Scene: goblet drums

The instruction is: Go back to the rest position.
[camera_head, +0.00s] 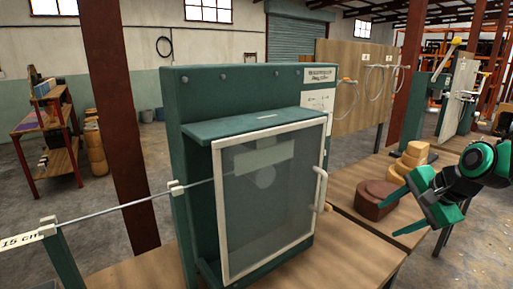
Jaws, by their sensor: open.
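My gripper (405,213) is at the right of the view, green and black, with its two fingers spread apart and nothing between them. It is to the right of the green cabinet and appears in front of a brown round block (376,199). Whether it touches the block cannot be told. The green cabinet (180,110) stands on the wooden table (352,262) in the middle. Its glazed white-framed door (270,205) has a handle (320,188) on its right side and looks closed.
A thin rod (120,205) runs left from the cabinet to a post (62,258) with a "15 cm" label. Stacked tan rounds (411,158) stand behind the brown block. A wooden panel with hanging loops (345,120) is further back. Red columns (118,110) rise nearby. Open floor lies at the lower right.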

